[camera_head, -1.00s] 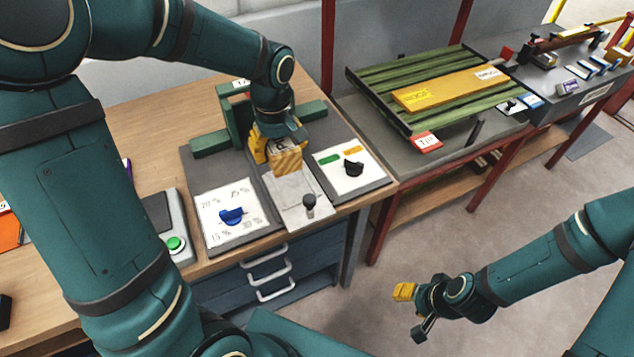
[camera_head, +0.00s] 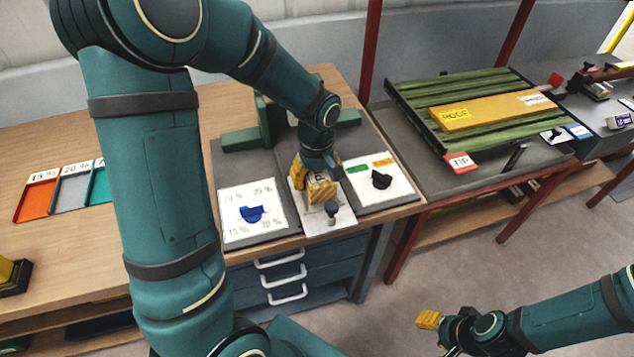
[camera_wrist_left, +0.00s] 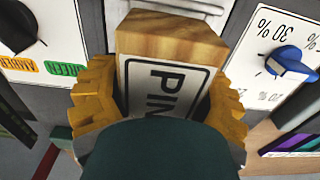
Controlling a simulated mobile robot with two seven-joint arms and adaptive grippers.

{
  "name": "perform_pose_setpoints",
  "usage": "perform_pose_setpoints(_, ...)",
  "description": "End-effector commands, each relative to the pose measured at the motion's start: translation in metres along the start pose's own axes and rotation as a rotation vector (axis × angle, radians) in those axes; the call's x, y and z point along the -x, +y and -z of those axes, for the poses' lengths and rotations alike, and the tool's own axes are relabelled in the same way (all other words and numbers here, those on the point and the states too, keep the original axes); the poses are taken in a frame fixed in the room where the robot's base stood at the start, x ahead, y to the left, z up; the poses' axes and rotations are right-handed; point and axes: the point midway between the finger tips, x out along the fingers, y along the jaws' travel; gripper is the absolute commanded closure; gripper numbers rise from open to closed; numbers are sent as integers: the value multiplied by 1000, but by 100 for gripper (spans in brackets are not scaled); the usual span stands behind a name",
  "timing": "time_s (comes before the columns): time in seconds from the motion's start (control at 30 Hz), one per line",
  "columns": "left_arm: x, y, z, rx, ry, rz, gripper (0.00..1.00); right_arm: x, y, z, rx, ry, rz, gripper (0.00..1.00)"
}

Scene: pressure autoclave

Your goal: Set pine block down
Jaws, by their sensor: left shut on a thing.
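The pine block (camera_wrist_left: 170,62) is a light wooden block with a label reading "PIN…" in the left wrist view. It also shows in the head view (camera_head: 322,190), low over the white plate (camera_head: 325,227) between the two dial panels. My left gripper (camera_head: 312,178) is shut on it, with a yellow finger on each side in the left wrist view (camera_wrist_left: 160,105). I cannot tell whether the block touches the plate. My right gripper (camera_head: 428,320) has yellow fingers and hangs over the floor, away from the bench; its jaw opening is too small to tell.
A blue-knob dial (camera_head: 251,214) lies left of the plate and a black-knob dial (camera_head: 381,180) right of it. A small dark post knob (camera_head: 332,208) stands at the plate's front. A green frame (camera_head: 262,125) stands behind. Colored trays (camera_head: 40,193) lie at the far left.

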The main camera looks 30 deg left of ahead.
Motion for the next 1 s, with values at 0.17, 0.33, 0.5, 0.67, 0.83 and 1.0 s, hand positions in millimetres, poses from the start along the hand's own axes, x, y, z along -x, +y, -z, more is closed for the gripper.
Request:
perform_pose_setpoints(0.17,-14,0,0,0,1,0,78,-4,2,1,0,2,0,53)
perform_pose_setpoints(0.33,-13,0,0,-1,1,-1,78,-4,1,1,0,2,0,53)
perform_pose_setpoints(0.5,-17,0,0,-1,0,0,25,-7,2,1,0,4,0,53)
perform_pose_setpoints(0.67,-16,0,0,-1,0,0,0,-6,2,1,0,4,0,53)
perform_pose_setpoints(0.83,-16,0,0,-1,0,0,0,-5,2,1,0,3,0,53)
perform_pose_setpoints(1.0,-3,0,0,0,2,-2,0,0,0,0,0,1,0,53)
